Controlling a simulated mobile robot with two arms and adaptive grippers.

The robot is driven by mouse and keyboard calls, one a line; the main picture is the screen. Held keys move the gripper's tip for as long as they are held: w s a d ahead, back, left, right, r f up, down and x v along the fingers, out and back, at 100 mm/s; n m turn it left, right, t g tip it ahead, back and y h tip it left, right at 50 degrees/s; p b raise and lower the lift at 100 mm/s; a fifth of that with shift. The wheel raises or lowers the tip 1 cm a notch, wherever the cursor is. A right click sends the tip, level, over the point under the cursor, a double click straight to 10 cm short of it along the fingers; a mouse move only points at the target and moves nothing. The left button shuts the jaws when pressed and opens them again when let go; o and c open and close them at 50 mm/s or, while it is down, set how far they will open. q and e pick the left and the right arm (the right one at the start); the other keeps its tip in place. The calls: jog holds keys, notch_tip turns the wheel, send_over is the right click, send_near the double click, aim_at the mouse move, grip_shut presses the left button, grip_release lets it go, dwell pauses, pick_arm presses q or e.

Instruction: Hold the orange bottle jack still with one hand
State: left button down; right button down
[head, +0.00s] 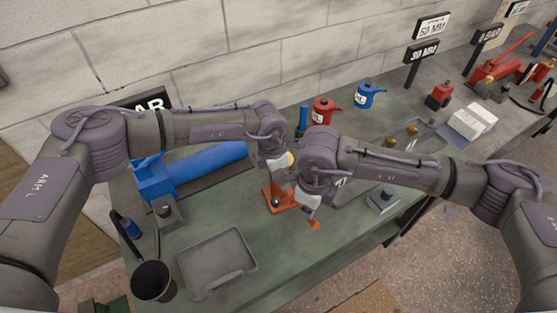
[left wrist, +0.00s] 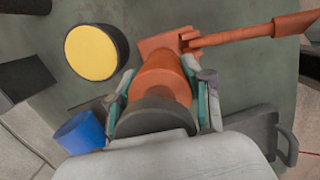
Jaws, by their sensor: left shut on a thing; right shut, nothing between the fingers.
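The orange bottle jack (head: 276,201) stands on the green bench, its upper part hidden behind my arms in the head view. In the left wrist view its orange body (left wrist: 165,72) and dark top (left wrist: 155,117) sit between the fingers of my left gripper (left wrist: 162,98), which is shut on it. The same gripper shows partly at the jack's top in the head view (head: 283,170). An orange lever (left wrist: 240,36) reaches out from the jack's base. My right gripper (head: 310,208) is shut and empty just right of the jack, above the lever's end; contact cannot be told.
A blue cylinder (head: 208,168) lies left of the jack. A grey tray (head: 217,262) and a black cup (head: 153,283) are at the front left. Red (head: 322,111) and blue (head: 369,96) jacks stand behind. A white box (head: 472,121) is at the right.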

jog(key=shift+f, duration=0.1)
jog(key=shift+d+f, duration=0.1)
jog(key=shift+f, duration=2.3)
jog(key=shift+r, duration=2.4)
jog(key=shift+f, duration=2.35)
jog(key=shift+r, duration=2.35)
